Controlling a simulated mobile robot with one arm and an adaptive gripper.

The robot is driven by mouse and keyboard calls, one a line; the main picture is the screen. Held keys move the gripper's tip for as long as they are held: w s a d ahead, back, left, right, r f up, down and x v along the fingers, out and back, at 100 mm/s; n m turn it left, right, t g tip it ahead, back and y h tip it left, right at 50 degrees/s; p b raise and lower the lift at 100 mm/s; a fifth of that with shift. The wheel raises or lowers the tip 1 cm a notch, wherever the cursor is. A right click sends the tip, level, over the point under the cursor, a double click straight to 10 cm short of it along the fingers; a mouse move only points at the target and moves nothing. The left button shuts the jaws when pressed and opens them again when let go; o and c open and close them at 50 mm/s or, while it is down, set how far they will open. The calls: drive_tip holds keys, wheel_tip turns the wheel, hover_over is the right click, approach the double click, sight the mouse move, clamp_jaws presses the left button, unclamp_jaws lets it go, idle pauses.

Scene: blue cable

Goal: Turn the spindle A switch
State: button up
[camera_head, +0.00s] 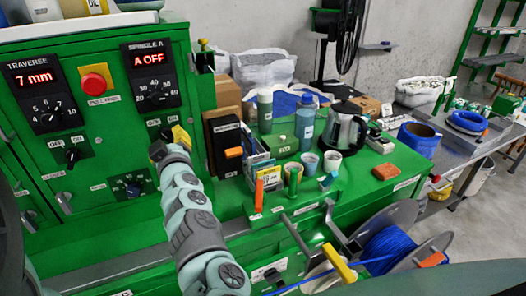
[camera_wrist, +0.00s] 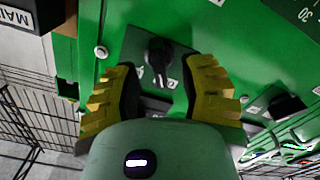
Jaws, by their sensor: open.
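In the wrist view a black rotary switch knob (camera_wrist: 159,55) on a dark plate lies between and just beyond the yellow fingers of my gripper (camera_wrist: 160,78). The fingers are open, one on each side of the knob, with gaps; I cannot tell that either touches it.
The traverse panel (camera_head: 45,92) with its own OFF/ON switch (camera_head: 73,154) is to the left. A red push button (camera_head: 95,82) sits between the panels. A lower dial (camera_head: 131,188) is below my gripper. Bottles, cups and a kettle (camera_head: 344,130) stand on the bench at right.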

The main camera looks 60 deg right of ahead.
drive_tip(key=v, duration=0.9)
drive_tip(key=shift+s+a, duration=0.1)
idle(0.3)
